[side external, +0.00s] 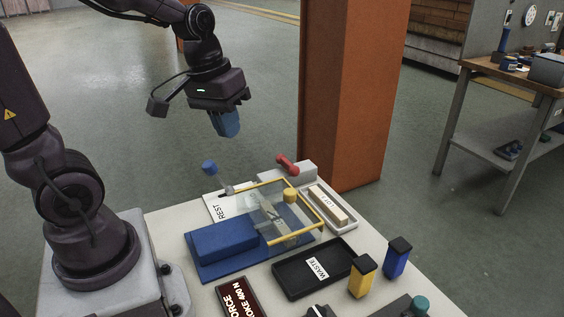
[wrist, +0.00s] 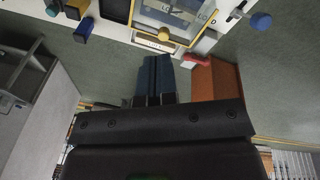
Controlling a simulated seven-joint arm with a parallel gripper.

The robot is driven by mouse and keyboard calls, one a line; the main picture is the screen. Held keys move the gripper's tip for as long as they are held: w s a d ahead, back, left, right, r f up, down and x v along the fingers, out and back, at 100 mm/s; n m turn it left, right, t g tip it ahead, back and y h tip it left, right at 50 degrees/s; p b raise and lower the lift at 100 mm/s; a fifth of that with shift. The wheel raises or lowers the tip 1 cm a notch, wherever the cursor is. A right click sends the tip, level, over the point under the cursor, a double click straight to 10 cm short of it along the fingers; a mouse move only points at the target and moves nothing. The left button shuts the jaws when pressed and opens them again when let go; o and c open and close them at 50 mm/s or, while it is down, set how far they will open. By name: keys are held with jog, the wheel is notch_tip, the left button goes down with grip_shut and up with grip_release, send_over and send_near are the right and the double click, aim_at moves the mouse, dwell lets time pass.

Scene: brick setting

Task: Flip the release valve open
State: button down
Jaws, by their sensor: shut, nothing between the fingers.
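My gripper (side external: 226,124) has blue fingers, shut and empty, in the air above and behind the far edge of the white table. In the wrist view its fingers (wrist: 156,72) lie together. A red handle (side external: 288,163) sits on a grey block (side external: 298,173) at the table's back edge; it also shows in the wrist view (wrist: 195,61), right of my fingertips and apart from them. A blue knob (side external: 209,167) on a grey rod stands near the REST plate, and the wrist view shows it too (wrist: 261,21). No label shows which is the release valve.
A blue fixture (side external: 221,240) with a clear, yellow-framed guard (side external: 322,210) takes the middle of the table. A black WASTE tray (side external: 291,289), a tray with a pale block (side external: 328,205), and yellow (side external: 362,277) and blue (side external: 397,258) posts stand around it. An orange pillar (side external: 350,90) rises behind.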

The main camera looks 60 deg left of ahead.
aim_at(282, 162)
jog(key=w+a+f+n+t, duration=0.1)
jog(key=w+a+f+n, duration=0.4)
jog(key=a+n, duration=0.4)
jog(key=w+a+f+n, duration=0.6)
jog(key=a+n, duration=0.3)
jog(key=n, duration=0.8)
jog(key=shift+w+a+f+t+h, duration=0.2)
jog(key=shift+f+t+h, duration=0.2)
jog(key=shift+f, duration=0.5)
jog(key=shift+d, duration=0.1)
jog(key=x, duration=1)
jog(key=shift+f, duration=0.2)
jog(key=shift+w+d+r, duration=0.1)
jog(key=shift+w+d, duration=0.15)
jog(key=shift+w, duration=0.35)
jog(key=shift+w+d+r, duration=0.1)
jog(key=shift+w+d, duration=0.1)
jog(key=shift+w, duration=0.4)
jog(key=shift+w+d, duration=0.2)
jog(key=shift+w, duration=0.45)
jog(key=shift+n, duration=0.5)
